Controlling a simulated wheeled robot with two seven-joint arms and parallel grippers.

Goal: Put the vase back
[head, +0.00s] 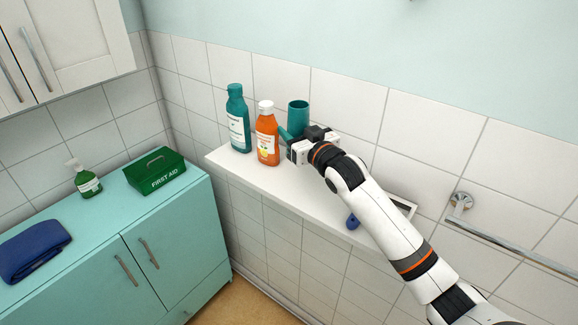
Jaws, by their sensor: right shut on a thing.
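The vase looks to be the teal open-topped cylinder (298,116) at the back of the white wall shelf (257,175). It stands upright, its lower part hidden behind my right gripper. My right gripper (288,140) reaches in from the right, low at the vase, and is shut on it. A small teal piece shows beside the fingers; I cannot tell whether it is part of the vase. Whether the vase's base touches the shelf is hidden. My left gripper is not in view.
An orange bottle (267,136) stands close left of my right gripper, with a teal bottle (238,120) beyond it. A blue item (352,222) and a framed item (402,206) lie partly behind my arm. A towel rail (505,247) is at right.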

